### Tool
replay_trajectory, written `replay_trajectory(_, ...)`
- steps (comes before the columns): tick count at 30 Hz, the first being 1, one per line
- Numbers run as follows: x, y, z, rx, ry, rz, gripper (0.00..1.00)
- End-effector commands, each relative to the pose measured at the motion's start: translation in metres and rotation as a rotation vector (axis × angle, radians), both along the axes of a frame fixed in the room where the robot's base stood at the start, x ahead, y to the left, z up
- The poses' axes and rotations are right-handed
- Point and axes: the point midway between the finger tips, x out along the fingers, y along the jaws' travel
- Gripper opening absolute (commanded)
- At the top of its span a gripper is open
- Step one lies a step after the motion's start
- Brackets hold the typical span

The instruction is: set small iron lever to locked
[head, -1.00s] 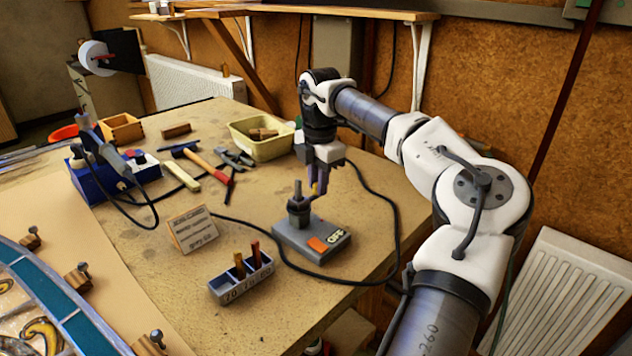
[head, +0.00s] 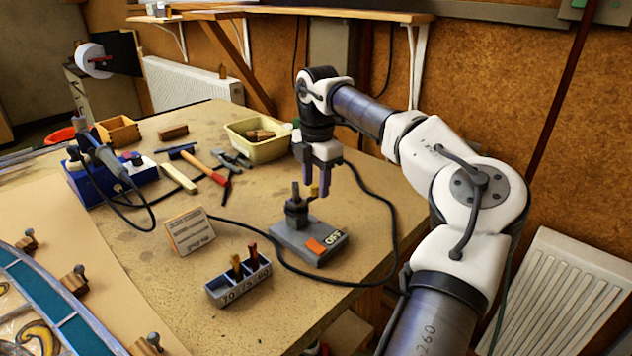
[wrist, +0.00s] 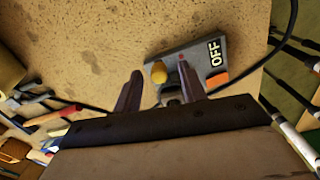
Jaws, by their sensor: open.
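A grey box (head: 285,241) with an orange patch and an "OFF" label stands on the bench. A dark upright post (head: 297,212) rises from its back part. A small yellow knob (head: 314,191) shows beside the post, seemingly the lever's end. My gripper (head: 317,193) points down above the box, open, its fingertips at about the knob's height. In the wrist view, my gripper (wrist: 158,65) has the yellow knob (wrist: 158,73) between its fingers in the picture; contact cannot be made out. A dark round part (wrist: 171,95) shows below it, partly hidden by my gripper.
A grey block with numbered slots (head: 240,284) and a small sign (head: 189,232) stand close to the box. A black cable (head: 385,215) loops around its right side. A yellow tub (head: 262,149), hammer (head: 212,174) and blue station (head: 105,180) lie farther back.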

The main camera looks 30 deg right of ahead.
Motion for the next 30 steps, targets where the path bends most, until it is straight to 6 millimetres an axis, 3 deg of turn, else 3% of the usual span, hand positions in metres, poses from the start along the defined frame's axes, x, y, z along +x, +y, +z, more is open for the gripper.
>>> replay_trajectory(12,-0.002,0.0,0.087,-0.002,-0.005,-0.002,0.41)
replay_trajectory(18,-0.004,-0.001,0.12,0.0,-0.003,-0.001,0.41)
replay_trajectory(30,-0.005,-0.001,0.133,-0.001,-0.001,-0.001,0.41)
